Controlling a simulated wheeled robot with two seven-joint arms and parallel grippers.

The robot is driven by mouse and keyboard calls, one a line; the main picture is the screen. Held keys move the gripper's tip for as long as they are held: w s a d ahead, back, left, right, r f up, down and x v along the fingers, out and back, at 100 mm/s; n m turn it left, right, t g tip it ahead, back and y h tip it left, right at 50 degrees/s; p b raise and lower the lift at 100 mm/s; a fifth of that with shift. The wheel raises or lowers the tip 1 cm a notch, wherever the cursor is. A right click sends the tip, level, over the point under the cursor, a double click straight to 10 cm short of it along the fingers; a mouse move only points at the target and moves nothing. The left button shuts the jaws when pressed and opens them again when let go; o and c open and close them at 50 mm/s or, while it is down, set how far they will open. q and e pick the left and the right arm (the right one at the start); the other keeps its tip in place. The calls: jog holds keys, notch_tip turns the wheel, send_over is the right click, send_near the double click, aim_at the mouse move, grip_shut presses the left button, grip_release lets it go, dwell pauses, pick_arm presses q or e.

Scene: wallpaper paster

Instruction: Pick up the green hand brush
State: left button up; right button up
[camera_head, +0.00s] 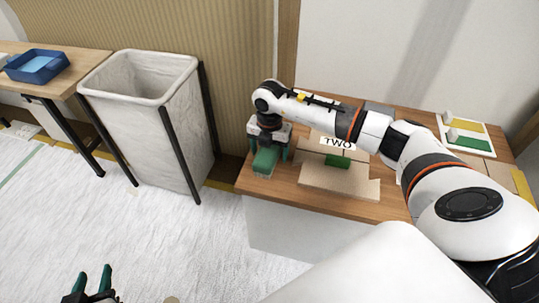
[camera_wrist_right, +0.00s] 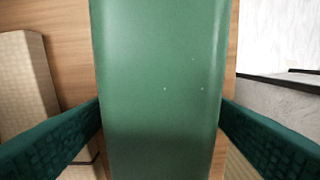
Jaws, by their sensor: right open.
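The green hand brush (camera_head: 264,161) lies near the left front corner of the wooden table. My right gripper (camera_head: 268,150) reaches down over it from behind, with its teal fingers open on either side. In the right wrist view the brush's smooth green top (camera_wrist_right: 162,80) fills the middle between the two fingers (camera_wrist_right: 160,125); whether they touch its sides I cannot tell. The underside of the brush is mostly hidden. My left gripper (camera_head: 93,280) is at the bottom left over the floor, open and empty.
On the table (camera_head: 225,272) are a tan board (camera_head: 345,183) with a small green piece (camera_head: 338,161), a "TWO" label (camera_head: 337,143) and a white tray (camera_head: 468,130). A white bin (camera_head: 150,130) stands left, beside another table with a blue tray (camera_head: 36,66).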

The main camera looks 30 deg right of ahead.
jog(key=shift+f, duration=0.2)
pick_arm(q)
jog(key=shift+w+r, duration=0.2)
jog(key=shift+r, duration=0.1)
pick_arm(e)
jog(key=shift+c, duration=0.2)
jog(key=c, duration=1.1)
pick_arm(q)
jog(key=shift+d, duration=0.1)
pick_arm(e)
jog(key=shift+r, duration=0.1)
